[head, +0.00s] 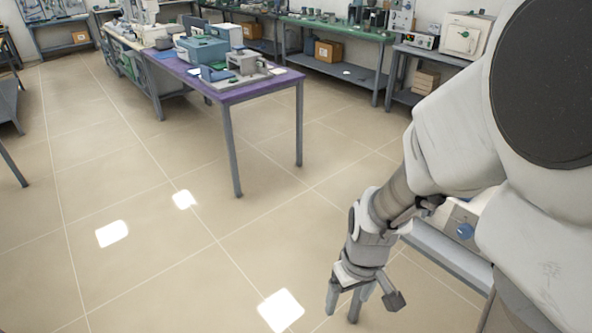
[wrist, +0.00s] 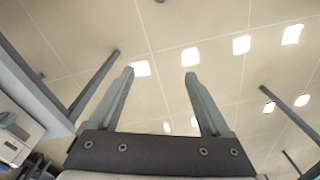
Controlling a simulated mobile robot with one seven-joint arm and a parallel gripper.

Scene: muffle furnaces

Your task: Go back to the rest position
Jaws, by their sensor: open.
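My gripper (head: 345,301) hangs low at the right of the head view, at the end of my bent arm, with its fingers pointing down over the tiled floor. In the wrist view my gripper (wrist: 160,80) shows two dark grey fingers spread apart. Nothing is between them but the view of the floor. The gripper is open and empty.
A purple-topped table (head: 268,88) with lab devices stands at the upper middle. A green-topped bench (head: 335,29) lines the back. A furnace (head: 463,37) stands at the back right. A bench (head: 445,250) is partly hidden behind my arm. The floor (head: 150,270) at left is clear.

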